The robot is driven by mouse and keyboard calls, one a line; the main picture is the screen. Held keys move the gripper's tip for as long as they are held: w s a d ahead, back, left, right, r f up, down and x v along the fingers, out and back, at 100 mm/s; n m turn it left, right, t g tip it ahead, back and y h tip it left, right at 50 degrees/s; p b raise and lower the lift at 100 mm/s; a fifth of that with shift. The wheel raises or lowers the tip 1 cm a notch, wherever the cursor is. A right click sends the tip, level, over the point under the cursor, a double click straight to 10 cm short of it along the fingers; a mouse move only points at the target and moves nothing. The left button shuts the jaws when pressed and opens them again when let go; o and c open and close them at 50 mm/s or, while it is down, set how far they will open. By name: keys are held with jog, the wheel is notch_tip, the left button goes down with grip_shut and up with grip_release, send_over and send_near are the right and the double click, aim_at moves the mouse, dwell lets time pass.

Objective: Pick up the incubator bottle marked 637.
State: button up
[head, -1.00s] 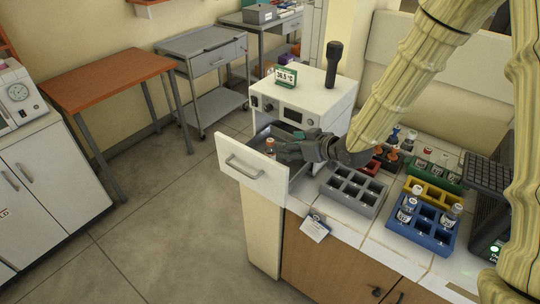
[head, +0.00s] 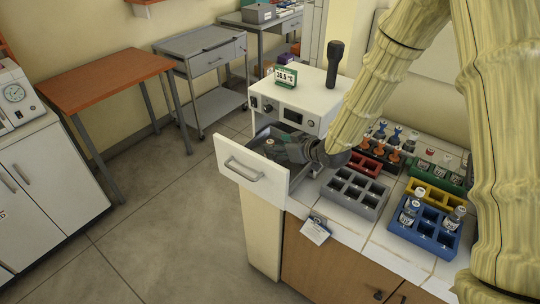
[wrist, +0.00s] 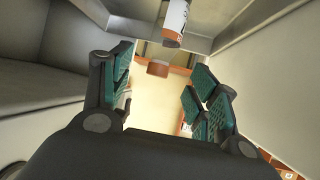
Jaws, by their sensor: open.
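The drawer (head: 252,180) of the white incubator (head: 308,100) is pulled open. My gripper (head: 272,146) reaches into it, nearly level, around or just beside a small bottle with a reddish top (head: 270,141); the fingers hide most of it. In the wrist view, my gripper (wrist: 160,95) is open, with teal pads apart. A bottle with a white label and orange band (wrist: 174,18) shows at the top edge, beyond the fingertips and partly cut off. A brownish block (wrist: 158,68) shows between the fingers; I cannot tell what it is. No number is legible.
A grey empty rack (head: 355,193), a blue rack with bottles (head: 423,228), and red, yellow and green racks stand on the counter at right. The floor at left is clear.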

aim_at(272, 143)
jog(key=shift+p+x, duration=1.25)
jog(key=shift+x, duration=0.7)
jog(key=shift+w+a+f, duration=0.2)
jog(key=shift+w+a, duration=0.1)
jog(key=shift+w, duration=0.25)
grip_shut()
jog(key=shift+r, duration=0.15)
